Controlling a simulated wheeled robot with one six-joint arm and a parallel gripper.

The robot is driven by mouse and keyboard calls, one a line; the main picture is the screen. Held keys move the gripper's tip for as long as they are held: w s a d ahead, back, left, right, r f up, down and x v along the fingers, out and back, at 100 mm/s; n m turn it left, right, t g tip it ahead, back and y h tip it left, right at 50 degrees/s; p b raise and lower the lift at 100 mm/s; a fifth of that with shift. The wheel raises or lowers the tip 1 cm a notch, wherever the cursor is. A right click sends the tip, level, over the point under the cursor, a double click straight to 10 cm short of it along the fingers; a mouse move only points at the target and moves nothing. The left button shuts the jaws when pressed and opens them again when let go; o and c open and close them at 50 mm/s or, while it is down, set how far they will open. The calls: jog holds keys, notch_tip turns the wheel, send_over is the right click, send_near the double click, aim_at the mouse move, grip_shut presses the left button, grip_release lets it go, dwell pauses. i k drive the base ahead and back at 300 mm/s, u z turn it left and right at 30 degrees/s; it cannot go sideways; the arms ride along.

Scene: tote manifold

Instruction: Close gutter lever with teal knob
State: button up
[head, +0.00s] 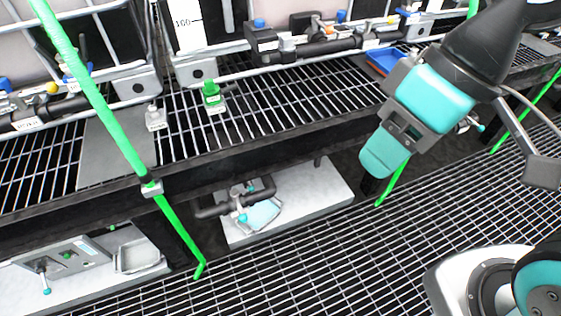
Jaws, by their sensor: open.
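Three small teal knobs show in the head view. One teal knob (242,217) is on a valve on black pipes (210,211), low under the shelf at the centre. Another teal knob (46,291) hangs at the end of a short lever on a grey panel at the lower left. A third teal knob (480,128) sticks out behind my gripper at the right. I cannot tell which is the gutter lever. My gripper (384,154), grey and teal, is open and empty, in front of the shelf edge and apart from the knobs. One finger hides the other.
A wire-rack shelf (270,112) with a dark front edge runs across the view, carrying pipes and small bottles. Green poles (110,122) stand before it. A blue tray (385,60) lies at the back right. The grated floor (330,270) is clear in front.

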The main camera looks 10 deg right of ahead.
aim_at(251, 188)
jog(key=z, duration=2.6)
jog(key=i, duration=1.75)
jog(key=u, duration=3.3)
